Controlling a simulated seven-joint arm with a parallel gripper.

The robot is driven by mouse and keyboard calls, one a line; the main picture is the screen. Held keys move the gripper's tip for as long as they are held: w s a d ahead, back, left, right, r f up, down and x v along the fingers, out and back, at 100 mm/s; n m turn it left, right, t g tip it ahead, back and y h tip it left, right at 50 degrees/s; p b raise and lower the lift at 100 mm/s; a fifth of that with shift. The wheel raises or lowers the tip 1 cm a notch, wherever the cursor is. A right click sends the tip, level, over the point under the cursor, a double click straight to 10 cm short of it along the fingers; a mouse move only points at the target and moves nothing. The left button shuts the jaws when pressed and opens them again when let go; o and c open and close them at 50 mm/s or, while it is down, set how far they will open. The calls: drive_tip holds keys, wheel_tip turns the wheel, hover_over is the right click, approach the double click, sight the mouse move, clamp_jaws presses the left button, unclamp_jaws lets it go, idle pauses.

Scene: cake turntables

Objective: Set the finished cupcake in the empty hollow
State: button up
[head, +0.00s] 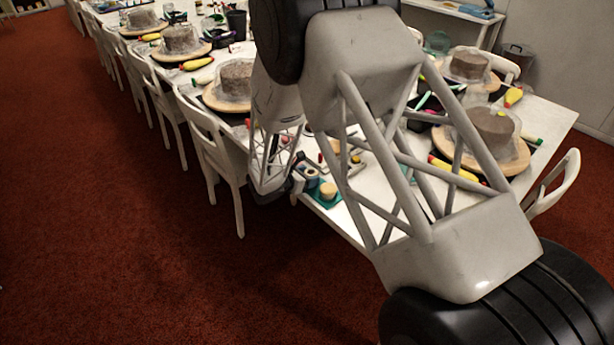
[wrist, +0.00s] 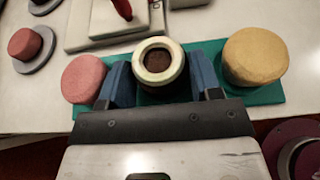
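In the wrist view, my gripper (wrist: 160,76) has its two blue fingers on either side of a round piece with a cream ring top and a dark brown centre (wrist: 160,63), apparently the cupcake. Both fingers seem to touch its sides. It is at the middle of a green tray (wrist: 278,92); its base is hidden, so I cannot tell whether it rests there. A pink round cake (wrist: 83,78) is at the tray's left and a yellow one (wrist: 255,58) at its right. In the head view, the yellow one (head: 328,190) shows beside my gripper at the table edge. No empty hollow is clearly visible.
A pale board with a red-handled item (wrist: 122,8) lies behind the tray. A pink piece on a grey disc (wrist: 27,45) is at the left. Turntables with domed cakes (head: 490,130) and white chairs (head: 215,150) line the long table. My arm hides part of the table.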

drive_tip(key=o, duration=0.5)
drive_tip(key=shift+c, duration=0.2)
drive_tip(key=shift+r, duration=0.15)
drive_tip(key=v, duration=1.2)
idle(0.5)
